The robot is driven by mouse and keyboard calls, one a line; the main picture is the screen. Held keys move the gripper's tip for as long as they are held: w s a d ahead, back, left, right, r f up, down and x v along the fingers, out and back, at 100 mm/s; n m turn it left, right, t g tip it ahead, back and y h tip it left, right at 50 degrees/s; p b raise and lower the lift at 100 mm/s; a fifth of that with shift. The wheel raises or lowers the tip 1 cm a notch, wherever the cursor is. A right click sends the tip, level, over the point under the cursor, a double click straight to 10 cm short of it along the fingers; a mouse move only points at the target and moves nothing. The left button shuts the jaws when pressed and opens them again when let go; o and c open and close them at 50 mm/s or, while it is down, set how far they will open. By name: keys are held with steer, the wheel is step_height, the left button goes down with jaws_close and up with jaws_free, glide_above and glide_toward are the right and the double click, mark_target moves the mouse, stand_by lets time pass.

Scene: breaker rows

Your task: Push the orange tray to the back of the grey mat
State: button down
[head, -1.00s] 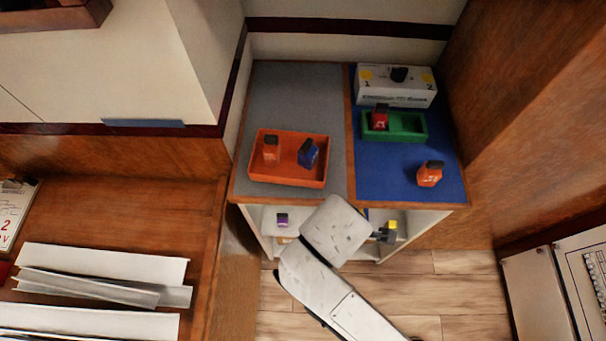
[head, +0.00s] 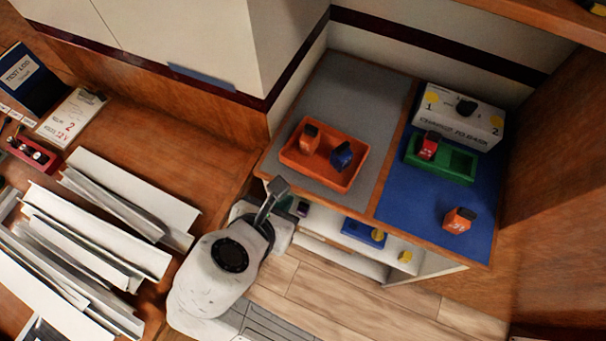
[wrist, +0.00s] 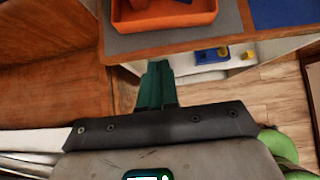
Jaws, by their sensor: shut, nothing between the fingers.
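The orange tray (head: 325,155) sits on the front part of the grey mat (head: 352,95), close to the front edge of the shelf top. It holds an orange block with a dark top (head: 309,140) and a blue block with a dark top (head: 341,156). Bare mat lies behind the tray. My gripper (head: 279,188) is shut and empty, just in front of the tray's front left corner and apart from it. In the wrist view, my gripper (wrist: 158,72) points toward the shelf's front edge, with the tray (wrist: 165,22) beyond it.
A blue mat (head: 405,200) to the right bears a green tray (head: 463,166) with a red block, a white box (head: 460,113) and a separate orange block (head: 459,220). A wooden divider separates the mats. A white cabinet wall stands left of the grey mat. Metal channels (head: 95,245) lie on the left bench.

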mark_target(307, 172)
steer(key=shift+w+d+f+p, duration=0.1)
steer(key=shift+w+d+f, duration=0.45)
steer(key=shift+w, duration=0.7)
steer(key=shift+w+d+f+p, duration=0.1)
steer(key=shift+w+d+f, duration=0.25)
steer(key=shift+w+f, duration=0.65)
steer(key=shift+w+d+f+p, duration=0.1)
steer(key=shift+w+d+f, duration=0.35)
steer(key=shift+w, duration=1)
